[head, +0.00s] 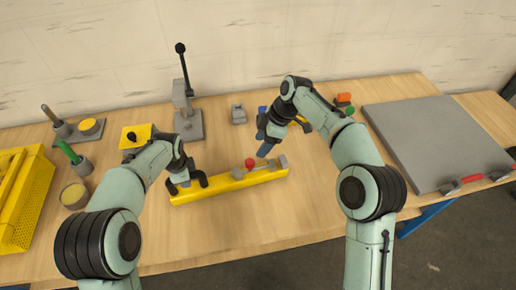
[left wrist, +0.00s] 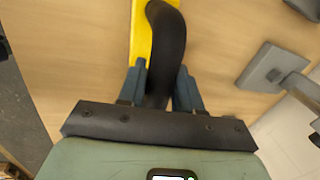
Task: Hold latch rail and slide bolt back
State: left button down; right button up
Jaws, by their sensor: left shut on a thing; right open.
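The yellow latch rail (head: 222,190) lies on the bench in front of me, running left to right. A black curved handle (head: 201,181) stands near its left end. My left gripper (head: 184,184) is shut on this handle; in the left wrist view the blue fingers (left wrist: 160,82) sit on both sides of the black handle (left wrist: 166,40), with the yellow rail (left wrist: 139,40) beside it. The bolt with a red knob (head: 250,163) sits on the right part of the rail, between grey blocks. My right gripper (head: 264,146) is open and empty, above and just right of the knob.
A grey lever stand (head: 188,125) and a small grey block (head: 238,114) stand behind the rail. A yellow basket (head: 25,205) is at the far left. The bench front is clear.

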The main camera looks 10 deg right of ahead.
dwell(0.3)
pick_arm(q)
jog(key=c, duration=0.7)
grip_release()
